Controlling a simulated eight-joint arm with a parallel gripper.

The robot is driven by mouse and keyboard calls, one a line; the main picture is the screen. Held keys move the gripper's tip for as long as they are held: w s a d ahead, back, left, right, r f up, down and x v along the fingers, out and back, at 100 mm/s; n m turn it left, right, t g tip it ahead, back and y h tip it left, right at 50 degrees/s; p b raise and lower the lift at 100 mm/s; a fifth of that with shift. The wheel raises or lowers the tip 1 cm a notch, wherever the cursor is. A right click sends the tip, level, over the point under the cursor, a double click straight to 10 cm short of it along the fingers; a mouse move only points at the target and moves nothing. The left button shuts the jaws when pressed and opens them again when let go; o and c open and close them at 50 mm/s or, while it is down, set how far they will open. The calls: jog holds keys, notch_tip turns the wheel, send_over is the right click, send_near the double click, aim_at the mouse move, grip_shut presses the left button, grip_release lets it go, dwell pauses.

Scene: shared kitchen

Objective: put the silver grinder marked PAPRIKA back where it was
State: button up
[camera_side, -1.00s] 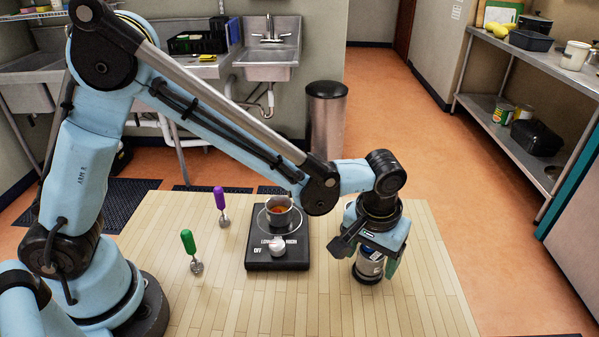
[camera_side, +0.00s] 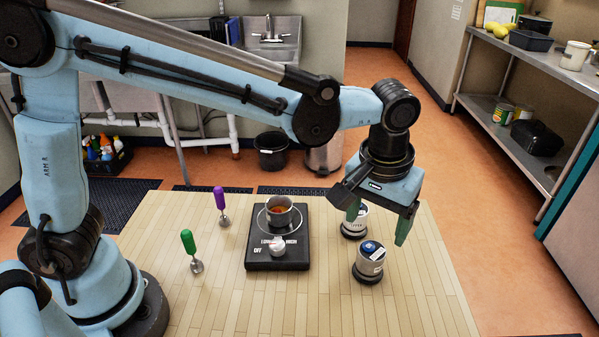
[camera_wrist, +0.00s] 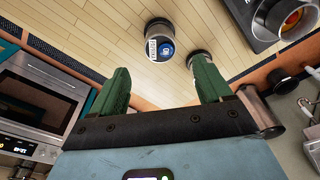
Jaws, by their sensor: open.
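A silver grinder (camera_side: 368,266) with a blue top stands upright on the wooden table, right of the burner; it also shows in the wrist view (camera_wrist: 159,42). Its label is too small to read. A second silver grinder (camera_side: 354,226) stands just behind it, partly hidden by a finger; it also shows in the wrist view (camera_wrist: 196,57). I cannot tell which one is marked PAPRIKA. My gripper (camera_side: 377,226), with green fingers, is open and empty above the grinders, clear of the front one. In the wrist view my gripper (camera_wrist: 160,78) has its fingers spread wide.
A black burner (camera_side: 262,262) with a small pot (camera_side: 279,217) stands left of the grinders. The table (camera_side: 415,300) is bare at the front right.

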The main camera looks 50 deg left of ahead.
jog(key=s+a+r+m+t, duration=0.1)
jog(key=s+a+t, duration=0.2)
jog(key=a, duration=0.7)
jog(key=s+a+m+t, duration=0.1)
jog(key=s+a, duration=0.4)
jog(key=a, duration=0.5)
jog(key=shift+s+a+r+t, duration=0.2)
jog(key=shift+r+t, duration=0.15)
jog(key=shift+t, duration=0.55)
